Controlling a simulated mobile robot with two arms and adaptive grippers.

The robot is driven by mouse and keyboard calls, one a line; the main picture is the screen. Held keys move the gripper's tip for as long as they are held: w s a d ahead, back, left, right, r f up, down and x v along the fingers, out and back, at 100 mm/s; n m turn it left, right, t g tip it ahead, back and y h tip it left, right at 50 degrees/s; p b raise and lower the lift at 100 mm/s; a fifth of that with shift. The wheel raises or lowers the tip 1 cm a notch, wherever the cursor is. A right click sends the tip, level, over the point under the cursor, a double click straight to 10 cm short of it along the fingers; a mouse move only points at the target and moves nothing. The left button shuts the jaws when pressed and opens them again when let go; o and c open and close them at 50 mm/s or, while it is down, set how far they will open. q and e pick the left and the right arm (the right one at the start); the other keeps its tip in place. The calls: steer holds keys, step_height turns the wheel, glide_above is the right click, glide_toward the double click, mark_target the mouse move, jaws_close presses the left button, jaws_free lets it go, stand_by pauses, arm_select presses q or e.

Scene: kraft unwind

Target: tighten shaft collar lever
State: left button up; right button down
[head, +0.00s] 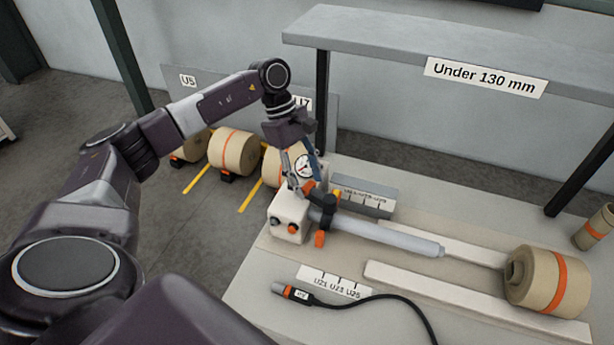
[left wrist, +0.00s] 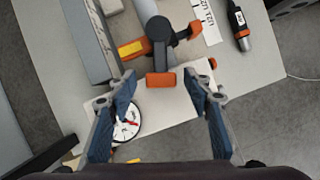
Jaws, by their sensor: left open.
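The grey shaft (head: 385,235) sticks out of a white block (head: 288,217). A black shaft collar (head: 328,207) sits around the shaft near the block; it also shows in the left wrist view (left wrist: 158,32). Orange parts are on the collar: an upper orange end (head: 308,186) and a lower orange knob (head: 320,239). My left gripper (head: 303,183) is open above the collar. In the left wrist view an orange block-shaped end (left wrist: 160,80) appears between its spread fingertips; I cannot tell whether they touch it. My right gripper is not in view.
A dial gauge (head: 303,166) is close beside the left fingers. A labelled grey box (head: 365,198) stands behind the shaft. A kraft roll (head: 548,281) rests at the right. A shelf (head: 390,50) overhangs the back.

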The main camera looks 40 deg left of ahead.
arm_select(q)
steer(key=shift+s, duration=0.1)
jaws_close()
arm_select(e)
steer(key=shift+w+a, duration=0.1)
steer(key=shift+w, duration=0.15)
